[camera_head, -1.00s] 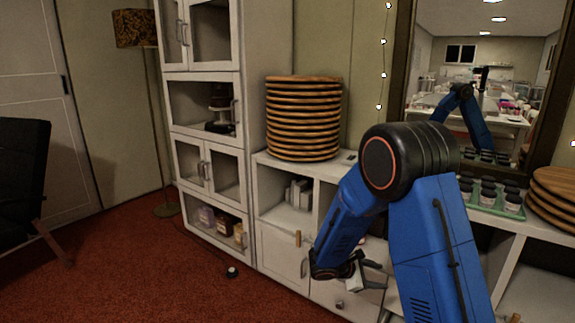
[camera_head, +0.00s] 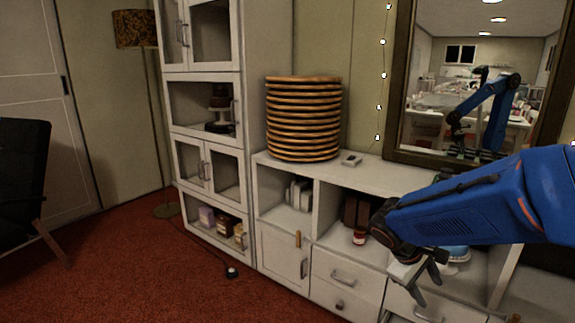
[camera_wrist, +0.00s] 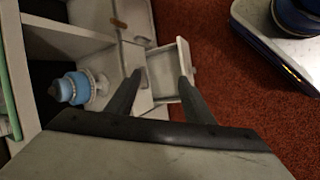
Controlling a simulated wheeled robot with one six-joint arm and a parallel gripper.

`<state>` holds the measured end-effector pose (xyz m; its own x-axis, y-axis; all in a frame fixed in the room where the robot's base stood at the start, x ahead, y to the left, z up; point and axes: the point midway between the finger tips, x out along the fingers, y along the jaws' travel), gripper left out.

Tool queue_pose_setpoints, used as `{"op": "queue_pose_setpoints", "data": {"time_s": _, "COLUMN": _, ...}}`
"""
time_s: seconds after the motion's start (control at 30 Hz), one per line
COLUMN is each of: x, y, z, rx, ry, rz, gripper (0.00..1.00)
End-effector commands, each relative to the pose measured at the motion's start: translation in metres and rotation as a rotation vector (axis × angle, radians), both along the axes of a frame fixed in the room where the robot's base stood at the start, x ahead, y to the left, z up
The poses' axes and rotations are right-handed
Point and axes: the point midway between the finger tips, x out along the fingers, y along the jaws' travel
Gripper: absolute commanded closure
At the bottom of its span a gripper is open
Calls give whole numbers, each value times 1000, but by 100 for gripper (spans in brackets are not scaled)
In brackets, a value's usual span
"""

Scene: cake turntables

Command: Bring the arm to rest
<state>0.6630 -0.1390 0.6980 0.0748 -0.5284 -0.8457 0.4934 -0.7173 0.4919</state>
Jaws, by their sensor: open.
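My blue arm reaches in from the right in the head view. My gripper (camera_head: 428,283) hangs in front of the white cabinet (camera_head: 272,246), close to its lower drawers, with its fingers pointing down. In the wrist view my gripper (camera_wrist: 163,80) shows two dark fingers spread apart with nothing between them. A white drawer (camera_wrist: 172,88) lies beyond the fingertips and looks partly pulled out.
A blue and white cake on a stand (camera_wrist: 75,88) sits in an open shelf beside the gripper. A tall stack of wooden discs (camera_head: 303,120) stands on the cabinet top, left of the mirror (camera_head: 398,90).

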Motion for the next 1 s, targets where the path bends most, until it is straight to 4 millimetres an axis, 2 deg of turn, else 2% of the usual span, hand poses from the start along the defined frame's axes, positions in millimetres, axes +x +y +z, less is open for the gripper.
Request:
{"op": "queue_pose_setpoints", "data": {"time_s": 0.2, "x": -45, "y": 7, "z": 20, "rx": 139, "ry": -99, "rz": -108, "gripper": 52}}
{"op": "queue_pose_setpoints", "data": {"time_s": 0.6, "x": -116, "y": 33, "z": 45, "rx": 400, "ry": -280, "rz": -275, "gripper": 52}}
{"op": "queue_pose_setpoints", "data": {"time_s": 0.8, "x": -147, "y": 50, "z": 55, "rx": 531, "ry": -372, "rz": -341, "gripper": 52}}
{"op": "queue_pose_setpoints", "data": {"time_s": 1.0, "x": -166, "y": 64, "z": 62, "rx": 629, "ry": -442, "rz": -383, "gripper": 52}}
